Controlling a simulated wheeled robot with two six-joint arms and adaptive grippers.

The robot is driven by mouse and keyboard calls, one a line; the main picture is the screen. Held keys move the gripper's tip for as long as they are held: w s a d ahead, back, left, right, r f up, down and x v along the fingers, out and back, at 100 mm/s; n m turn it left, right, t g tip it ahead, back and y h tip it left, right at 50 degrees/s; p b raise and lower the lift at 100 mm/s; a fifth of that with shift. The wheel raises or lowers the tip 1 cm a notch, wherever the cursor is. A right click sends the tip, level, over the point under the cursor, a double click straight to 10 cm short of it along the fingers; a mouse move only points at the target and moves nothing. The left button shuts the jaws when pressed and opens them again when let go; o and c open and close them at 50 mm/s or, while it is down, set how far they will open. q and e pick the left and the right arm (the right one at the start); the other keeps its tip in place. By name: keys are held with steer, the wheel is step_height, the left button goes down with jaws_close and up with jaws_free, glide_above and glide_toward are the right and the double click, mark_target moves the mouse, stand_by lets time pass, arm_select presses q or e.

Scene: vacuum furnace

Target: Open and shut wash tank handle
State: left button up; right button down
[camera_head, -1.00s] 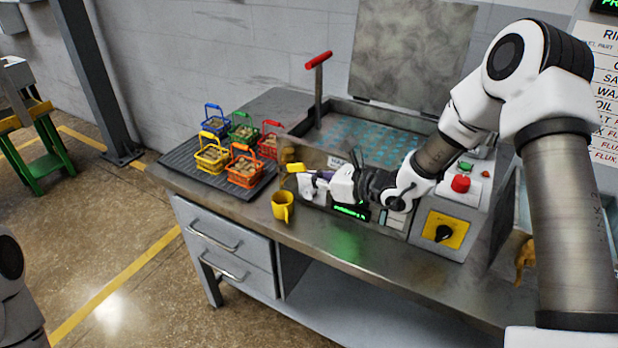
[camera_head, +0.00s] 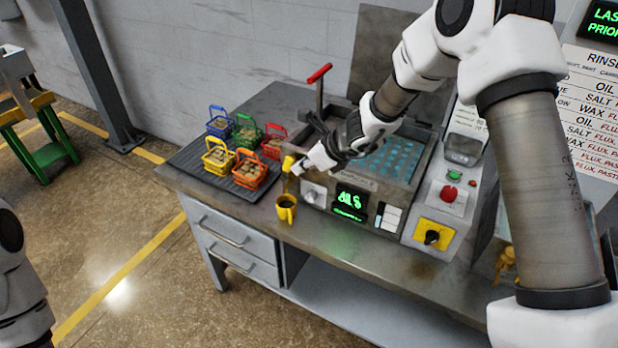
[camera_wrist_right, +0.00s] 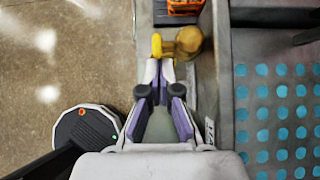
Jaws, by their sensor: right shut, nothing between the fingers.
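The wash tank (camera_head: 388,165) stands on the bench, with a perforated blue-dotted surface inside and a green-lit display on its front. A small yellow handle (camera_head: 289,163) is at the tank's left end. In the right wrist view the yellow handle (camera_wrist_right: 156,46) sits beside a round brass fitting (camera_wrist_right: 188,42). My right gripper (camera_head: 298,169) is shut and empty, its tips close by the handle; whether they touch is unclear. It also shows in the wrist view (camera_wrist_right: 160,68), tips just below the handle. A red-topped lever (camera_head: 319,74) stands behind. My left gripper is out of view.
Several coloured baskets of parts stand on a black ribbed mat (camera_head: 188,160) to the left. A control panel with a red button (camera_head: 449,194) is at the right.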

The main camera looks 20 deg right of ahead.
steer(key=shift+w+a+r, duration=0.5)
steer(key=shift+w+r, duration=0.3)
steer(key=shift+w+r, duration=0.1)
steer(key=shift+r, duration=0.15)
steer(key=shift+d, duration=0.1)
